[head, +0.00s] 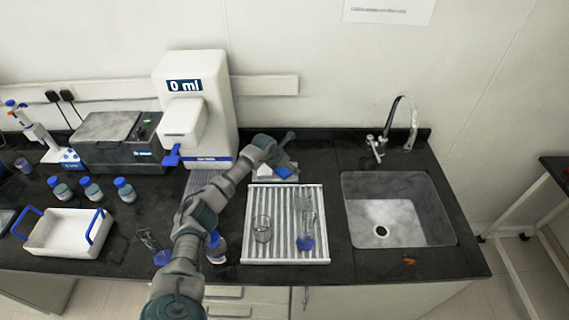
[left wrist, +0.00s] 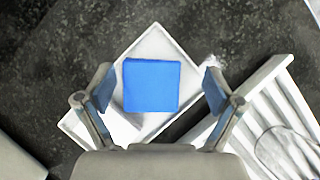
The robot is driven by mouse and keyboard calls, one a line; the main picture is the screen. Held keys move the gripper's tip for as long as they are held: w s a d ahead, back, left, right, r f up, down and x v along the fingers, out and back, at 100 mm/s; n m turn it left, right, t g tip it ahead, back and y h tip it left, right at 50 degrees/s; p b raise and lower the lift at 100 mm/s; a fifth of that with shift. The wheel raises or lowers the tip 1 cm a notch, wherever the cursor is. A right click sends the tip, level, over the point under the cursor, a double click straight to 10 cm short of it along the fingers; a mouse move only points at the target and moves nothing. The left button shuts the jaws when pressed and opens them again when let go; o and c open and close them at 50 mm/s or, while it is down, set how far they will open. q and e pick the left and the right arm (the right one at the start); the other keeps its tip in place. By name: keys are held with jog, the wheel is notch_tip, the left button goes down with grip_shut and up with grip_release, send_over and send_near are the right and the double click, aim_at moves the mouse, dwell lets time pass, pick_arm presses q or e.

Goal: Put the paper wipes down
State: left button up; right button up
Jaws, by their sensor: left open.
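The paper wipes look like a blue square (left wrist: 152,85) lying on a white tray (left wrist: 180,42) in the left wrist view. In the head view the wipes (head: 283,172) show as a small blue patch behind the drying rack, partly hidden by my gripper. My left gripper (left wrist: 158,76) is open, with one finger on each side of the blue square and a gap to it on both sides. It also shows in the head view (head: 282,148) above the tray. My right gripper is in neither view.
A white ribbed drying rack (head: 257,200) holds glassware in front of the tray. A sink (head: 398,236) lies to the right. A white dispenser (head: 195,82) reading "0 ml" stands left of my gripper. Blue-capped bottles and a blue-handled white basket (head: 64,228) are further left.

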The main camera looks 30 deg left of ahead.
pick_arm(q)
jog(key=v, duration=1.1)
jog(key=shift+s+a+r, duration=0.15)
jog(key=shift+a+r, duration=0.1)
jog(key=shift+a, duration=0.05)
jog(key=shift+f, duration=0.1)
